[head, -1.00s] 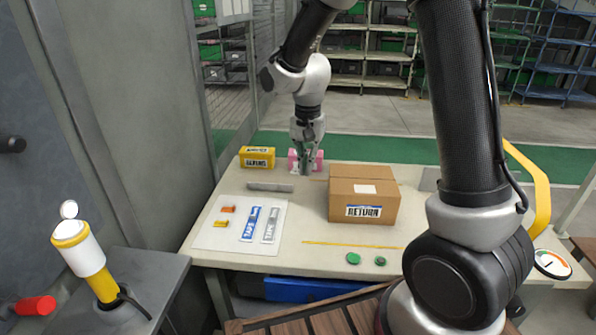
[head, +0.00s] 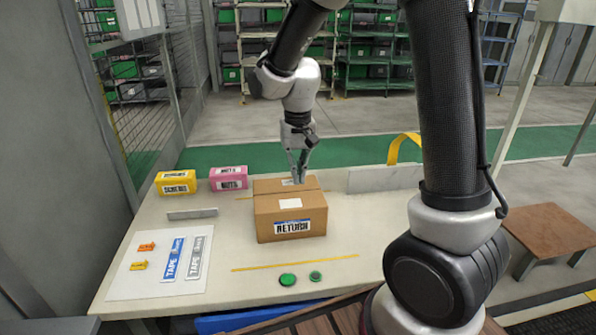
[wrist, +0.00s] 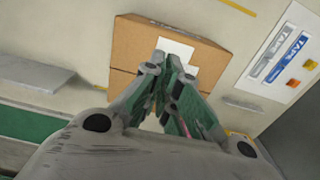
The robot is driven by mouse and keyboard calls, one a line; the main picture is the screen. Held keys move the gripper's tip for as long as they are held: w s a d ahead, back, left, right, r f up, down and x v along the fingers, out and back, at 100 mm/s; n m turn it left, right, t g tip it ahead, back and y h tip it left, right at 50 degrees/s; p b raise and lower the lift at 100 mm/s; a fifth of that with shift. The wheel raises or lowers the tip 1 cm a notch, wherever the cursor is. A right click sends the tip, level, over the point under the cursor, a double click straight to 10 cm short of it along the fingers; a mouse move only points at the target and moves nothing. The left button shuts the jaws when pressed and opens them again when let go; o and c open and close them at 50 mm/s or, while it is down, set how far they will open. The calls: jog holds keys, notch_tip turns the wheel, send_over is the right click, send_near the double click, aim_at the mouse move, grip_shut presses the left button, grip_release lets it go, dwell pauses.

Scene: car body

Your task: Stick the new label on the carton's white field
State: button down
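The brown carton (head: 265,208) stands on the table with a RETURN label (head: 292,227) on its front face. Its top has a blank white field (head: 289,203). My gripper (head: 298,177) is over the carton's rear top edge, pointing down. A small white label with dark print (head: 289,182) shows at its fingertips, behind the field in the head view. The fingers look shut on it. In the wrist view the fingers (wrist: 167,72) come together in front of the carton (wrist: 130,45), and a white patch (wrist: 178,48) shows beyond them, partly hidden. The gap between label and carton cannot be judged.
A yellow box (head: 176,188) and a pink box (head: 228,184) stand at the back left. A grey bar (head: 192,214) and a white sheet (head: 130,283) with TAPE strips lie left. Green discs (head: 287,280) lie in front. The table right of the carton is partly hidden by my arm.

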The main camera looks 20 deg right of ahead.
aim_at(297, 202)
jog(key=shift+a+f, duration=0.1)
jog(key=shift+f, duration=2.9)
jog(key=shift+f, duration=0.5)
jog(key=c, duration=1.6)
grip_release()
jog(key=shift+o, duration=0.4)
jog(key=o, duration=0.4)
jog(key=shift+c, duration=0.2)
jog(key=shift+r, duration=3.05)
